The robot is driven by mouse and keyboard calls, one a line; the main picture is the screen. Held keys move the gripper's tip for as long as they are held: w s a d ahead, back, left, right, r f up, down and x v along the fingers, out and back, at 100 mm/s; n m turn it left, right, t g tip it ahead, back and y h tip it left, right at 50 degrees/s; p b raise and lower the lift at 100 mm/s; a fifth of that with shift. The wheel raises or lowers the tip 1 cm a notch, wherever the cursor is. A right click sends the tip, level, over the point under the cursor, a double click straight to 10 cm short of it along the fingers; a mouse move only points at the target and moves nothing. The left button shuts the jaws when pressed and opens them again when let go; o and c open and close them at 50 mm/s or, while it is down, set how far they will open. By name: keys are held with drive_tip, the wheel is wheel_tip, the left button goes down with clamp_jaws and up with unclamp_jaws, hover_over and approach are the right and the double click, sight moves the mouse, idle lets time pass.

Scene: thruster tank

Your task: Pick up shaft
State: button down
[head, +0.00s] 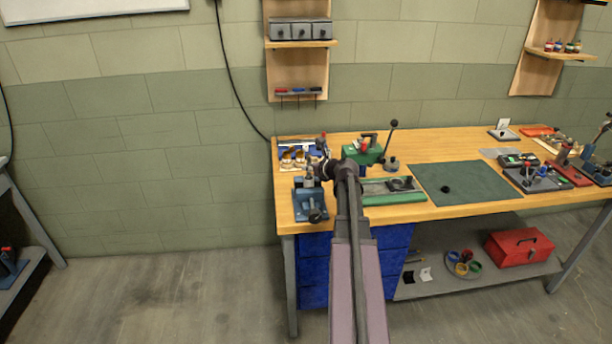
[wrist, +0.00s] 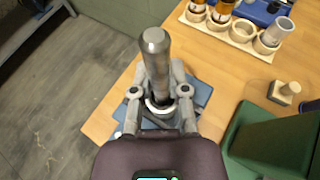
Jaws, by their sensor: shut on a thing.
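The shaft (wrist: 156,62) is a grey metal rod with a rounded, tapered top, standing roughly upright in the wrist view. My gripper (wrist: 159,100) is shut on its lower part, with one finger on each side. A pale ring shows around the shaft's lower part between the fingers. The shaft's bottom end is hidden by my gripper, so I cannot tell whether it touches the blue fixture (wrist: 204,94) below. In the head view, my gripper (head: 318,170) is at the left end of the workbench, above the blue fixture (head: 311,204).
A pale wooden holder (wrist: 238,38) with round holes carries amber-topped items and a grey cylinder (wrist: 281,30). A green block (wrist: 265,142) stands close on the right. The green mat (head: 465,183) is mostly clear. The bench's left edge is near my gripper.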

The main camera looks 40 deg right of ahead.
drive_tip(key=shift+r, duration=0.15)
wheel_tip(320, 180, up, 10)
drive_tip(key=p, duration=1)
drive_tip(key=shift+f, duration=0.2)
drive_tip(key=shift+r, duration=0.1)
idle(0.5)
wheel_tip(320, 180, up, 10)
drive_tip(key=p, duration=1)
idle(0.5)
idle(0.3)
wheel_tip(320, 180, down, 2)
drive_tip(key=shift+f+b, duration=0.15)
drive_tip(key=shift+b, duration=0.95)
drive_tip(key=shift+s, duration=0.15)
